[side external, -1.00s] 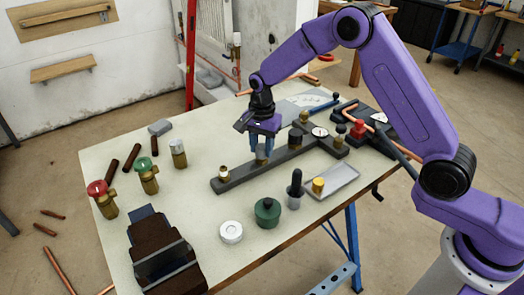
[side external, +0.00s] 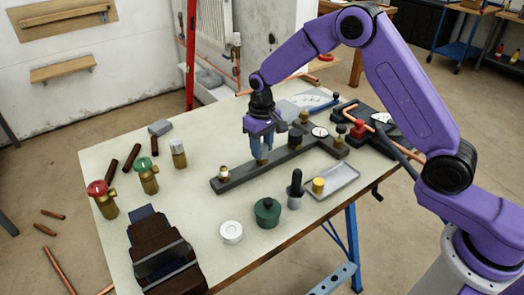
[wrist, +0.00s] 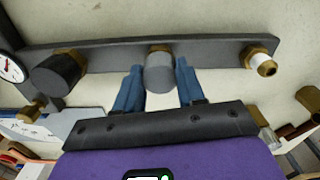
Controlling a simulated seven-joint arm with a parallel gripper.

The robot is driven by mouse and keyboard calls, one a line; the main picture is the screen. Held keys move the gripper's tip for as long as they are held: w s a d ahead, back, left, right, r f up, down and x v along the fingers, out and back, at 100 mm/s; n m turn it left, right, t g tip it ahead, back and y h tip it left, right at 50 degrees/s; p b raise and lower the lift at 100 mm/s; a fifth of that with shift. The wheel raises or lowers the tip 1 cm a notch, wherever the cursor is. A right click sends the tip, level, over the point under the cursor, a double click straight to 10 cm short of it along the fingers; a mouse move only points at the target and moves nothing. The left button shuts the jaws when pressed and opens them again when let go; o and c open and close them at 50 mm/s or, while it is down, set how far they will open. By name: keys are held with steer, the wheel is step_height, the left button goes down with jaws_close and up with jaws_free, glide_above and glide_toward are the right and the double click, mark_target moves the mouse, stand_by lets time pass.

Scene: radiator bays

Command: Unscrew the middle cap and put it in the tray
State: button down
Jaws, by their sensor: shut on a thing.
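A dark grey manifold bar (side external: 240,176) lies on the table, with several brass fittings along it. My gripper (side external: 262,148) points down over the middle fitting. In the wrist view, its blue fingers are shut on the grey middle cap (wrist: 160,75), one on each side. A brass fitting (wrist: 159,48) shows just behind the cap; I cannot tell whether the cap is still threaded on it. The side view hides most of the cap behind the fingers. The grey tray (side external: 343,178) lies right of the bar, with a yellow cylinder (side external: 318,185) at its left end.
A black cap (side external: 296,136) and an uncapped brass fitting (side external: 223,171) flank the middle one. A green pot (side external: 267,212) and white disc (side external: 231,232) are nearer. Valves stand at left.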

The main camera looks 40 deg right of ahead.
steer(key=n, duration=0.6)
steer(key=shift+n, duration=0.4)
steer(key=c, duration=0.8)
jaws_free()
steer(key=shift+c, duration=0.2)
